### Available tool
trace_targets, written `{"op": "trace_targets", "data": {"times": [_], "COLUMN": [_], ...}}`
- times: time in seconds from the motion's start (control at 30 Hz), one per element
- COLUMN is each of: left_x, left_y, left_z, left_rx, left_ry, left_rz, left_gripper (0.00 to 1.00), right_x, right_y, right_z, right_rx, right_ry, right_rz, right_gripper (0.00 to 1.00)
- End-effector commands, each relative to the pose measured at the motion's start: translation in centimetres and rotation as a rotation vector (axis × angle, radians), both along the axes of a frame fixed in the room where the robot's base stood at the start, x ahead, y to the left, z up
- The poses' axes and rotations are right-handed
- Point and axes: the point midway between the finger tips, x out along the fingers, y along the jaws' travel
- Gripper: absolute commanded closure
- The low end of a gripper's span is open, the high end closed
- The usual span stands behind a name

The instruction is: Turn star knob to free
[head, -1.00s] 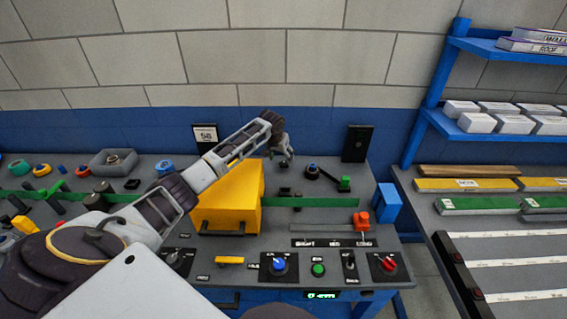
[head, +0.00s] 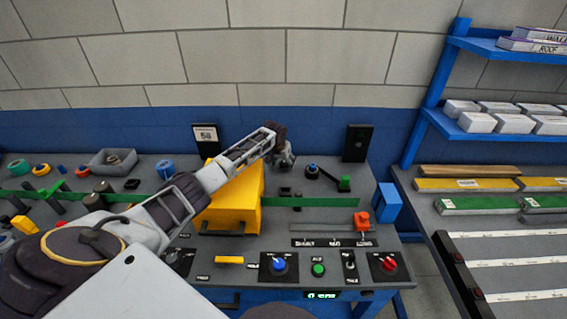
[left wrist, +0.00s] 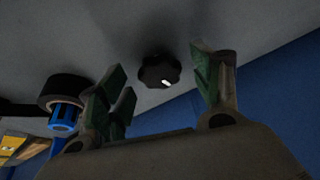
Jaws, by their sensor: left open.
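The star knob (left wrist: 158,71) is black and lobed, with a short white mark on it. In the left wrist view it sits on the grey panel between the tips of my two fingers, apart from both as far as I can see. My left gripper (head: 287,161) is open above the back of the bench in the head view. The knob cannot be made out in the head view; my gripper and wrist cover that area. My right gripper is not in view.
A yellow housing (head: 236,199) stands beneath my left forearm. A blue-topped black ring (head: 312,170) is just right of the gripper and shows in the left wrist view (left wrist: 66,92). A black box (head: 357,143) stands behind. Knobs and switches line the front.

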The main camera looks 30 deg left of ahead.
Motion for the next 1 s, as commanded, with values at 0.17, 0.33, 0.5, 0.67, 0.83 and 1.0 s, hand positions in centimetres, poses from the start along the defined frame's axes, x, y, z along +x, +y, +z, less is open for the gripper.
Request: {"op": "trace_targets", "data": {"times": [0.17,0.33,0.5,0.67,0.83,1.0], "left_x": [0.01,-0.01,-0.01,-0.01,-0.01,-0.02], "left_y": [0.00,0.02,0.01,0.00,-0.05,-0.05], "left_z": [0.01,0.02,0.02,0.03,0.07,0.14], "left_rx": [0.000,0.000,0.000,0.000,-0.001,-0.001], "left_ry": [0.000,0.000,0.000,0.000,0.001,0.001], "left_rz": [0.000,0.000,0.000,0.002,0.016,0.051], "left_gripper": [0.35,0.57,0.78,0.80,0.80,0.80], "right_x": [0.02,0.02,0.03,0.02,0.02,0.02], "right_y": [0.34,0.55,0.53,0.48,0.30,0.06], "right_z": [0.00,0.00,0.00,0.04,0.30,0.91], "right_rx": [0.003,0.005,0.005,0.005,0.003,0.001], "right_ry": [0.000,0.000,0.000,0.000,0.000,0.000], "right_rz": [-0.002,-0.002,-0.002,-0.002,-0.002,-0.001], "right_gripper": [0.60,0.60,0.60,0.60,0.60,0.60]}}
